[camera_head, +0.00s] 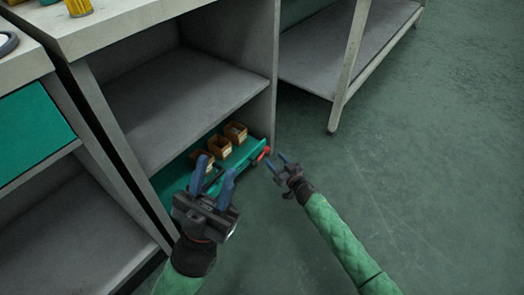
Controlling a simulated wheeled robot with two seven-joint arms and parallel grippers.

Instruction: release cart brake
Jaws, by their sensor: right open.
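A low teal cart (244,152) stands under the lower shelf of a grey bench. A red part (262,154), perhaps the brake lever, sticks out at its right end. My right gripper (277,162) is open and empty, just right of the red part, with a small gap seeming to lie between them. My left gripper (214,167) is over the cart's near side with its blue fingers apart. A dark bar shows between these fingers; I cannot tell whether they grip it. My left gripper hides part of the cart's near side.
Three small brown boxes (220,146) sit on the cart. The grey bench's shelf (180,100) is empty above it. Another bench (335,60) stands behind, its leg (342,95) reaching the floor. The green floor (430,170) at right is clear.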

